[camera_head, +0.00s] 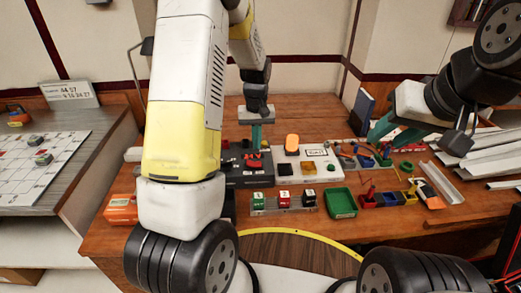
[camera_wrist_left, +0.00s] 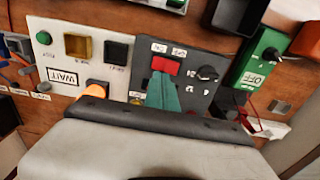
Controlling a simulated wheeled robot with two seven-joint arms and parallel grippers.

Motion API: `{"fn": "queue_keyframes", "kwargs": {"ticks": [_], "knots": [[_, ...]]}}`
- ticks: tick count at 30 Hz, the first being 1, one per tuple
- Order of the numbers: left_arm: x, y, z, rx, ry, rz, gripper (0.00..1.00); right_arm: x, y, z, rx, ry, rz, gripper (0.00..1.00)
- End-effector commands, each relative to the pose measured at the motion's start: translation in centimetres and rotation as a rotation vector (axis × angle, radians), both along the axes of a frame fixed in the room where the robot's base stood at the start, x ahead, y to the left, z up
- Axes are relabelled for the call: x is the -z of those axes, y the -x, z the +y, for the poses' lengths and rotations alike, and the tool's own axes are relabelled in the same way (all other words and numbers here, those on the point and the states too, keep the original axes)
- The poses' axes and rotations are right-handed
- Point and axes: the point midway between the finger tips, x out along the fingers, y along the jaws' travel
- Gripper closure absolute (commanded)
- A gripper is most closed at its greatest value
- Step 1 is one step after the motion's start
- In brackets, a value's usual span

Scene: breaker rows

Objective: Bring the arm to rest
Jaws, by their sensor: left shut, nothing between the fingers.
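My left gripper (camera_head: 256,133) hangs above the dark panel (camera_head: 240,178) near the back of the wooden bench, fingers pointing down. Its teal fingers are together and empty. In the left wrist view the fingertips (camera_wrist_left: 163,93) are over the dark panel, just below a red switch (camera_wrist_left: 166,66); I cannot tell whether they touch it. My right gripper (camera_head: 393,131) is over the bench's right part, pointing left, with two teal fingers apart and nothing seen between them. My left forearm hides part of the bench's left side.
A white panel (camera_head: 320,170) with an orange lamp (camera_head: 292,143) adjoins the dark one. Colored bins (camera_head: 388,199) stand right. Metal channels lie at the far right.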

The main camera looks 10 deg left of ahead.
Motion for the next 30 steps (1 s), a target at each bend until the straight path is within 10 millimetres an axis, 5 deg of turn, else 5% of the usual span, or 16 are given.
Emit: {"fn": "queue_keyframes", "kwargs": {"ticks": [13, 17, 23, 30], "knots": [[-0.2, 0.0, 0.0, 0.000, 0.000, 0.000, 1.00, 0.0, 0.0, 0.0, 0.000, 0.000, 0.000, 0.63], [-1.6, 0.4, -0.1, 0.006, 0.010, -0.020, 1.00, 0.0, 0.0, 0.0, 0.000, 0.000, 0.000, 0.63], [-8.9, 3.4, -0.4, 0.051, 0.060, -0.121, 1.00, 0.0, 0.0, 0.0, 0.000, 0.000, 0.000, 0.63], [-17.3, 10.1, -1.0, 0.141, 0.111, -0.277, 1.00, 0.0, 0.0, 0.0, 0.000, 0.000, 0.000, 0.63]]}}
